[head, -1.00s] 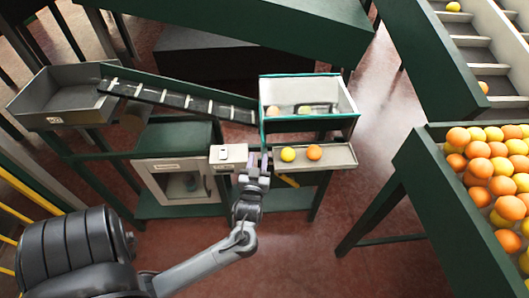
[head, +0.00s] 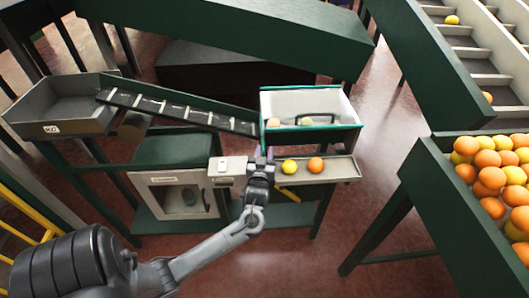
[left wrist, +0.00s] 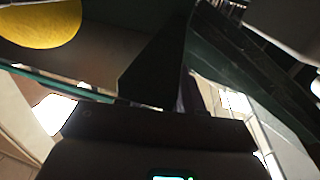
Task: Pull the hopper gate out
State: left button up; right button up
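In the left wrist view a dark finger-like shape (left wrist: 155,65) stands near a green edge (left wrist: 60,85), too dark to read a grip. My right gripper is not in view.
A yellow fruit (head: 289,166) and an orange (head: 315,164) lie on the tray (head: 340,171) right of my gripper. A small box with a white button (head: 222,165) is to its left. A sloped conveyor (head: 180,111) leads to a grey bin (head: 62,112).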

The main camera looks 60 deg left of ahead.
pick_arm(q)
jog(key=shift+w+a, duration=0.2)
jog(key=shift+a, duration=0.1)
jog(key=shift+s, duration=0.1)
grip_shut()
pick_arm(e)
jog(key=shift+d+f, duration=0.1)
